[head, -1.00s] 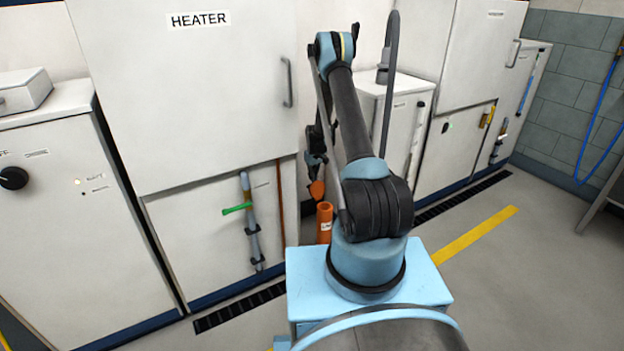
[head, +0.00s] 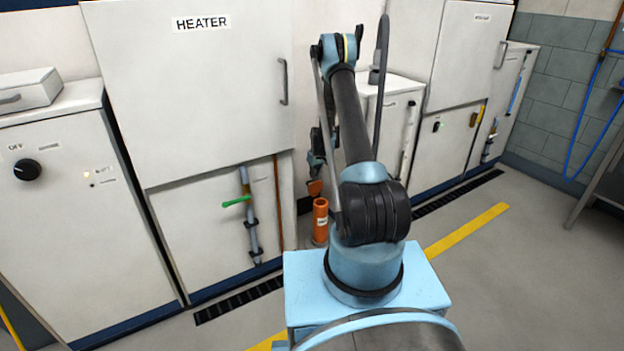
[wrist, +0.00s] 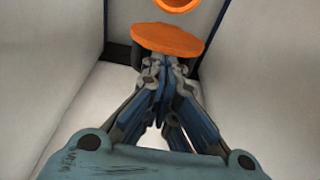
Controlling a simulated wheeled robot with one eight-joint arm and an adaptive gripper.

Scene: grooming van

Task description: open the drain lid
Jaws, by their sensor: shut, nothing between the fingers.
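The drain lid is an orange disc. In the wrist view the lid (wrist: 168,40) lies just beyond my fingertips, and in the head view it (head: 315,187) shows as a small, tilted orange piece. The orange drain pipe (head: 320,222) stands upright on the floor, with the lid raised above its top and to the left. The pipe's round mouth (wrist: 178,3) is cut by the top edge of the wrist view, uncovered. My gripper (wrist: 162,72) is shut and empty, its fingertips close to the lid's near edge; contact cannot be told. In the head view my arm partly hides the gripper.
The heater cabinet (head: 200,90) stands left of the pipe, with a grey pipe and green-handled valve (head: 237,202) on its lower panel. More white cabinets (head: 446,140) line the wall at right. A dark floor grate (head: 240,301) runs along them. Open floor (head: 520,270) lies at right.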

